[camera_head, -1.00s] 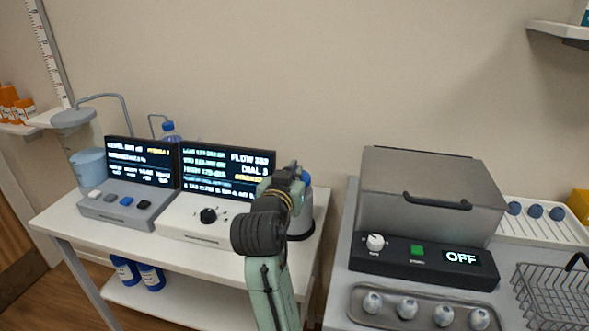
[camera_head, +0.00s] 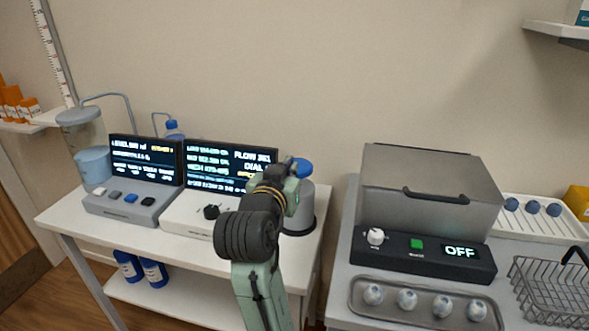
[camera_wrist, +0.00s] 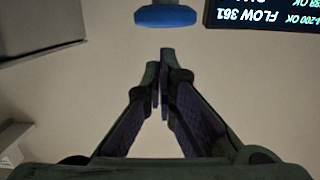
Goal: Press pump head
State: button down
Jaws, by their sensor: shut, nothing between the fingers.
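The blue pump head (camera_head: 301,167) tops a grey canister (camera_head: 302,206) at the right end of the white table, beside the right-hand screen. My arm partly hides the canister in the head view. In the wrist view the pump head (camera_wrist: 166,17) is a blue disc at the top edge, just beyond my fingertips. My gripper (camera_wrist: 160,62) is shut and empty, its fingers pointing toward the disc. A gap shows between fingertips and disc in the picture; I cannot tell the depth. In the head view the fingertips are hard to make out.
Two lit screens (camera_head: 231,167) with control boxes (camera_head: 126,204) stand left of the canister. A clear vessel with blue liquid (camera_head: 93,165) is at far left. On the right counter are a grey lidded box (camera_head: 428,190) with an OFF display, a tray (camera_head: 392,318) and a wire basket (camera_head: 548,292).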

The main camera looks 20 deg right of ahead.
jog(key=shift+v, duration=2)
jog(key=shift+r, duration=0.15)
